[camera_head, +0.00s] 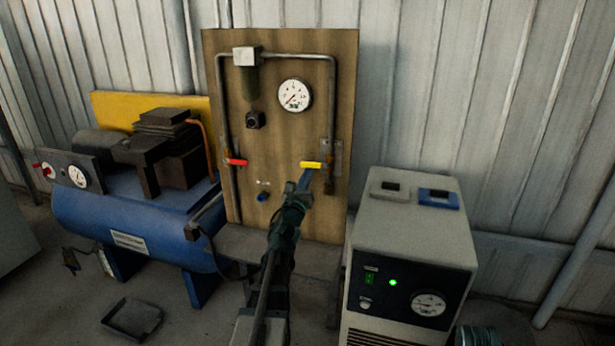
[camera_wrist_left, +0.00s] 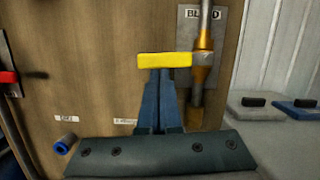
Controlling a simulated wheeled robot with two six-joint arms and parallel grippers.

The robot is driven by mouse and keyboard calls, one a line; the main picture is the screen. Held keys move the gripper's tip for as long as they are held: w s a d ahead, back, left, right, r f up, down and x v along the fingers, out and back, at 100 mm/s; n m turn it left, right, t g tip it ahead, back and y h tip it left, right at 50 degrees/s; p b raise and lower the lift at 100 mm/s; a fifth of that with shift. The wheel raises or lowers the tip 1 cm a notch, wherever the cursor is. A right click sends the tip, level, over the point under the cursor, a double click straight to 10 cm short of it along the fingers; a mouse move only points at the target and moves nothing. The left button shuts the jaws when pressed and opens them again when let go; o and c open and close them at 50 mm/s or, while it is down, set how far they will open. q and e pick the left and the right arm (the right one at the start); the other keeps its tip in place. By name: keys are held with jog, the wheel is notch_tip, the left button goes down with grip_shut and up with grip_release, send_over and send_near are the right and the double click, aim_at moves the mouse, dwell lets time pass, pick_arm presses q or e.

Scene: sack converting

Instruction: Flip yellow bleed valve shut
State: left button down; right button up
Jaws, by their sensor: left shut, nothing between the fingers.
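The yellow bleed valve handle (camera_head: 311,165) is on the right-hand pipe of the wooden panel (camera_head: 285,210) and lies horizontal, pointing left from the pipe. In the left wrist view the yellow handle (camera_wrist_left: 165,61) reaches left from a brass valve body (camera_wrist_left: 203,70), beside a plate lettered in part "BL". My left gripper (camera_head: 304,178) is shut and empty, its blue fingertips just below the handle. In the left wrist view the fingertips (camera_wrist_left: 160,75) end at the handle's lower edge; I cannot tell whether they touch it. My right gripper is not in view.
A red handle (camera_head: 236,161) is on the left pipe. A round gauge (camera_head: 295,95) is on the panel above. A blue compressor (camera_head: 140,225) stands left, a grey dryer box (camera_head: 412,240) right. A black tray (camera_head: 132,319) lies on the floor.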

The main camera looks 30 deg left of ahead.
pick_arm(q)
jog(key=shift+a+r, duration=0.2)
jog(key=shift+r, duration=0.2)
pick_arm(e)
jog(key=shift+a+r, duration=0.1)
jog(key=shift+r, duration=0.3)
pick_arm(q)
notch_tip(320, 180, down, 5)
jog(key=b, duration=0.5)
jog(key=b+v, duration=0.1)
jog(key=v, duration=0.9)
jog(key=shift+r, duration=0.35)
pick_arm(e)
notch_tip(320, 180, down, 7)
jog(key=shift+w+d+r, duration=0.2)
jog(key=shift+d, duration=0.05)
pick_arm(q)
jog(key=shift+s+a, duration=0.1)
jog(key=shift+a, duration=0.05)
